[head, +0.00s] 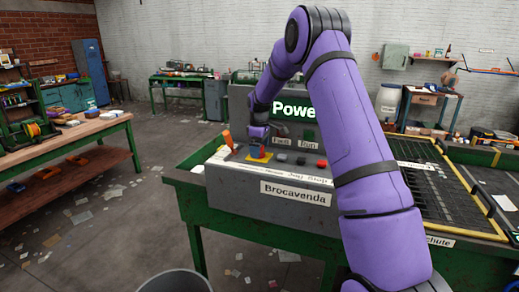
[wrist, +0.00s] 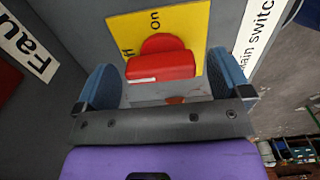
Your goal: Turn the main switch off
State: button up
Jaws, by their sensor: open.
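The main switch (wrist: 162,64) is a red handle with a rounded base on a yellow plate (wrist: 187,22). In the wrist view, "on" is printed above it and a partly cut "off" at its left; I cannot tell surely which it is set to. My gripper (wrist: 160,75) is open, with one blue finger on each side of the red handle, and gaps show between fingers and handle. In the head view, my gripper (head: 258,138) is over the yellow plate (head: 262,155) on the grey control panel (head: 240,183) and hides most of the switch.
An orange lever (head: 227,138) stands just left of my gripper. Dark buttons (head: 281,157) and a red button (head: 321,163) sit to its right. A lit "Power" display (head: 291,110) is behind. The belt (head: 425,195) lies right of my arm.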

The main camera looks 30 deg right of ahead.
notch_tip(320, 180, up, 10)
jog(key=shift+r, duration=0.2)
dwell(0.6)
jog(key=s+a+r+m+t, duration=0.1)
jog(key=s+a+r+m, duration=0.1)
jog(key=s+a+r, duration=0.55)
jog(key=s+a+r+m+t, duration=0.2)
jog(key=s+a+r, duration=0.45)
jog(key=s, duration=0.65)
jog(key=s+a+f+m+t, duration=0.1)
jog(key=s+a+m, duration=0.1)
jog(key=s, duration=1)
jog(key=s+a+f+m+t, duration=0.1)
jog(key=s+a+f, duration=0.1)
jog(key=s, duration=1.1)
jog(key=shift+a+m, duration=0.3)
jog(key=shift+m, duration=0.1)
